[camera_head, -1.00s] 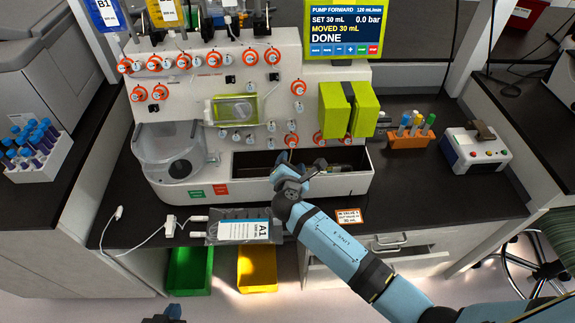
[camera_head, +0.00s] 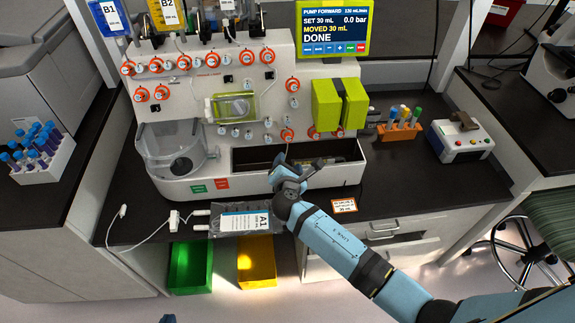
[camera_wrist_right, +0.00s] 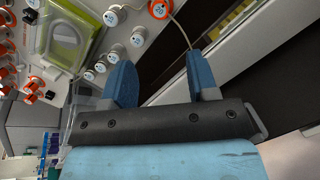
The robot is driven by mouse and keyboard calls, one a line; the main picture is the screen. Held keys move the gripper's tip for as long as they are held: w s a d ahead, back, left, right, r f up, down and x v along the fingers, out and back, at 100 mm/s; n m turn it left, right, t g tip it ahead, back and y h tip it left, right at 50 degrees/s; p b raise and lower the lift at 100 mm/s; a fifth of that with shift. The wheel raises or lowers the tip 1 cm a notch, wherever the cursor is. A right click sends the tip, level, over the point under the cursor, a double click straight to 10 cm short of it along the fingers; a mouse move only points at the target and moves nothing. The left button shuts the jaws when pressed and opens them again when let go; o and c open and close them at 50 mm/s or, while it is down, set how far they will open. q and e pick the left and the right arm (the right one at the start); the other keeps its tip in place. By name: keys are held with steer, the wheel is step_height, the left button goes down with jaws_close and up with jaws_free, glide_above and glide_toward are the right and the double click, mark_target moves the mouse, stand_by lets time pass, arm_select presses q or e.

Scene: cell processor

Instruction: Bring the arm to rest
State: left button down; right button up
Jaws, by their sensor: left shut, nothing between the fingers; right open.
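My right arm reaches in from the lower right in the head view. Its gripper (camera_head: 287,172) is at the front of the cell processor (camera_head: 215,100), by the open dark trough (camera_head: 262,157). In the right wrist view the two blue fingers of this gripper (camera_wrist_right: 160,68) stand apart with nothing held between them. A thin tube passes near the fingers; I cannot tell whether it touches them. Of my left gripper (camera_head: 168,318), only a small blue tip shows at the bottom edge of the head view, away from the bench; it is shut and empty.
A bag labelled A1 (camera_head: 245,221) lies at the bench's front edge, left of my right gripper. An orange tube rack (camera_head: 399,131) and a small white device (camera_head: 460,138) stand to the right. Green (camera_head: 190,268) and yellow (camera_head: 257,270) bins sit below.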

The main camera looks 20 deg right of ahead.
steer(key=s+f+m+g+y, duration=0.1)
steer(key=s+f+m+y, duration=0.1)
steer(key=s+f+m, duration=0.35)
steer(key=s+f+m+g+y, duration=0.2)
steer(key=s+f+m, duration=0.1)
steer(key=s, duration=0.6)
steer(key=s+d+r+m+y, duration=0.1)
steer(key=s+d+m+y, duration=0.1)
steer(key=s+m, duration=1.1)
steer(key=s+y, duration=0.1)
steer(key=s, duration=0.2)
steer(key=shift+r+y, duration=0.15)
steer(key=shift+y, duration=0.15)
